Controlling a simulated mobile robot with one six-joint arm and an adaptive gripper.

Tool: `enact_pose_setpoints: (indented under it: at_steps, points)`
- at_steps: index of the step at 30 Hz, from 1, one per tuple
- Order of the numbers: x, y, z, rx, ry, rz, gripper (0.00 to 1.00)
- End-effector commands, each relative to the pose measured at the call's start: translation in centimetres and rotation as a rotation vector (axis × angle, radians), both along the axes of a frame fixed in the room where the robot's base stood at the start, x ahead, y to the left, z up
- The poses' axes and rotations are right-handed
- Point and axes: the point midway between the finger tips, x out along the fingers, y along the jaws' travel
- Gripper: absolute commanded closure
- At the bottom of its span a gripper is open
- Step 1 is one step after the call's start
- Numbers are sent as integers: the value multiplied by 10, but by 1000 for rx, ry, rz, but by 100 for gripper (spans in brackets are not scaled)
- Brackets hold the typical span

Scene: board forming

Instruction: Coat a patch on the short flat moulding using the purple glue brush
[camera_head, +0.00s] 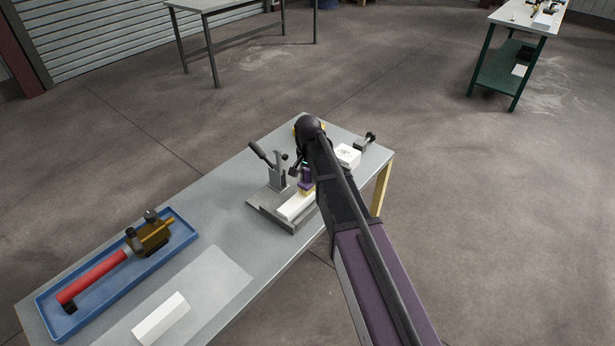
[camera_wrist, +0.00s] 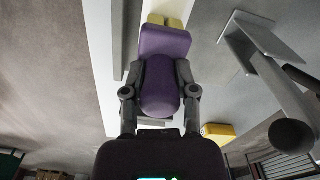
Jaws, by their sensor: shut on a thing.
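My gripper (camera_wrist: 160,95) is shut on the purple glue brush (camera_wrist: 165,45), with a finger on each side of its handle. The brush's pale yellow bristles (camera_wrist: 165,20) point away from me. In the head view, the purple brush (camera_head: 306,178) is partly hidden by my arm. A white flat moulding (camera_head: 296,206) lies on the grey clamp fixture (camera_head: 270,208). The bristles are at the moulding's far end; I cannot tell whether they touch it. No glue patch can be made out.
A toggle clamp (camera_head: 278,170) stands left of the brush. A white block (camera_head: 347,155) lies near the table's far end. A blue tray (camera_head: 50,310) holds a red-handled tool (camera_head: 95,277). Another white piece (camera_head: 160,318) lies on a pale mat (camera_head: 220,280). Some grey tabletop is bare.

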Motion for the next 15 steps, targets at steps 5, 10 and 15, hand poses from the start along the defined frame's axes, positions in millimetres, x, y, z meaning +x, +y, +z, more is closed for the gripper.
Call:
enact_pose_setpoints:
  at_steps: [5, 10, 15]
  points:
    - [-1, 1, 0, 1, 0, 0, 100]
    - [-5, 4, 0, 2, 1, 1, 100]
    - [-13, 11, -1, 2, 2, 2, 100]
